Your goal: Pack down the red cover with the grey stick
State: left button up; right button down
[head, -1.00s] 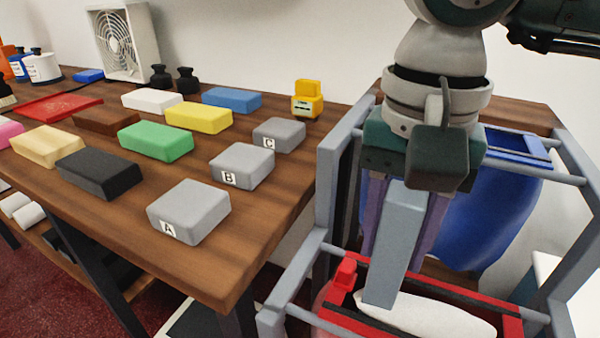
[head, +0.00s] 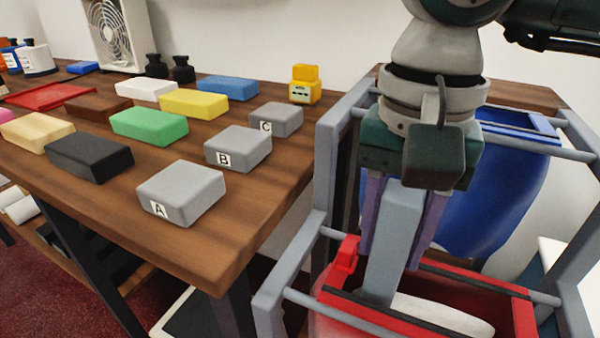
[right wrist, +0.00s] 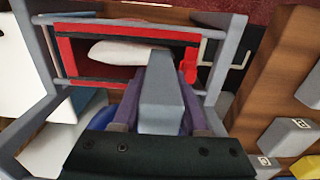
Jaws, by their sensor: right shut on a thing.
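The red cover (head: 523,315) hangs open-mouthed in a grey frame at the lower right of the head view, with a white soft pad (head: 440,314) inside it. Its red rim also shows at the top of the right wrist view (right wrist: 66,52), with the pad (right wrist: 125,52) in it. My right gripper (head: 392,258) is shut on the grey stick (head: 388,272), which points down into the mouth of the cover. The stick's lower end is hidden behind the front rim, so I cannot tell whether it touches the pad. My left gripper is not in view.
A blue bag (head: 490,215) hangs behind in the same frame (head: 328,180). To the left, a wooden counter (head: 240,250) bears grey blocks A (head: 180,192), B (head: 238,147) and C (head: 276,119), several coloured blocks and a yellow device (head: 305,85).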

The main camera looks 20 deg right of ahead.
aim_at(405, 192)
jog(key=shift+r+p, duration=1.65)
jog(key=shift+r, duration=0.75)
jog(key=shift+r+p, duration=2.1)
jog(key=shift+r, duration=1.1)
